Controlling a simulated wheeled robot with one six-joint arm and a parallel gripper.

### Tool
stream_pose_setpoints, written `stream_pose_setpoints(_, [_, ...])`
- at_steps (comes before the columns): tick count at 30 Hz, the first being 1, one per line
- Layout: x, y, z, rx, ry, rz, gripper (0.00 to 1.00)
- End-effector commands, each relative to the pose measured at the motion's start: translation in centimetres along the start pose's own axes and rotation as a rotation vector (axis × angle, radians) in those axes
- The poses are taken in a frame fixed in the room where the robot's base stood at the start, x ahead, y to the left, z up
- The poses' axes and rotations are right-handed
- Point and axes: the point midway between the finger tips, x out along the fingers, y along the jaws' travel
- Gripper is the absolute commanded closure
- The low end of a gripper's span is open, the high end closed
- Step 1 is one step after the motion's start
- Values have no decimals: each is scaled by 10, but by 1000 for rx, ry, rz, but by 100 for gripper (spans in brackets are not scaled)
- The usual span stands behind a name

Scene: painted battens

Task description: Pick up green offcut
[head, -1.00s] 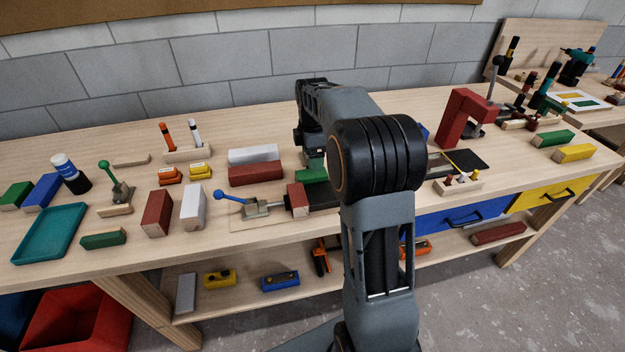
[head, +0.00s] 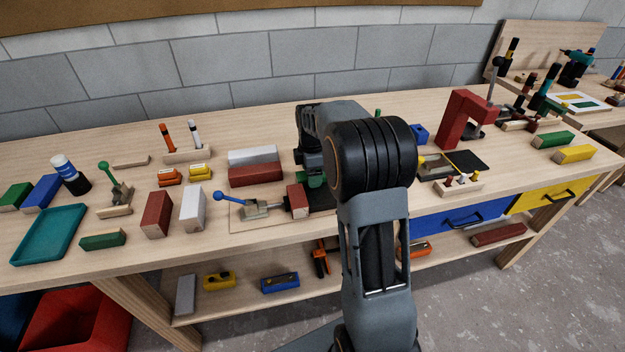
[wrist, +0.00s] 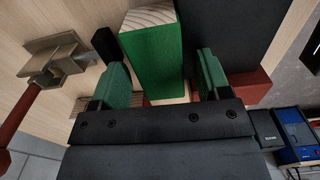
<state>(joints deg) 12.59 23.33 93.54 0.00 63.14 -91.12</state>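A green block (wrist: 152,58) with a bare wood end stands out in the wrist view, between the two green-tipped fingers of my gripper (wrist: 163,66). The gripper is open. The left finger is close beside the block; a gap shows between the block and the right finger. I cannot tell whether the left finger touches it. In the head view my arm hides most of this place, and only a bit of green (head: 316,179) shows by the wrist. Other green blocks lie at the front left (head: 103,239), far left (head: 15,196) and right (head: 553,139).
A dark flat surface (wrist: 232,30) lies right of the block in the wrist view, and a metal clamp with a red handle (wrist: 55,60) stands left. In the head view red (head: 256,174) and white (head: 252,156) blocks lie left of my arm.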

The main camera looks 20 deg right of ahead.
Motion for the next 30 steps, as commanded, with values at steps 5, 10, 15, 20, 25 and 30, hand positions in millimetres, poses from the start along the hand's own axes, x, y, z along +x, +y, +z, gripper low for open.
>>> stream_pose_setpoints(5, [0, 0, 0, 0, 0, 0, 47])
stream_pose_setpoints(10, [0, 0, 0, 0, 0, 0, 64])
stream_pose_setpoints(15, [0, 0, 0, 0, 0, 0, 77])
stream_pose_setpoints(20, [0, 0, 0, 0, 0, -1, 78])
stream_pose_setpoints(25, [-12, 0, 0, 0, 0, 0, 78])
stream_pose_setpoints(30, [-44, 0, -1, -3, 0, 1, 78])
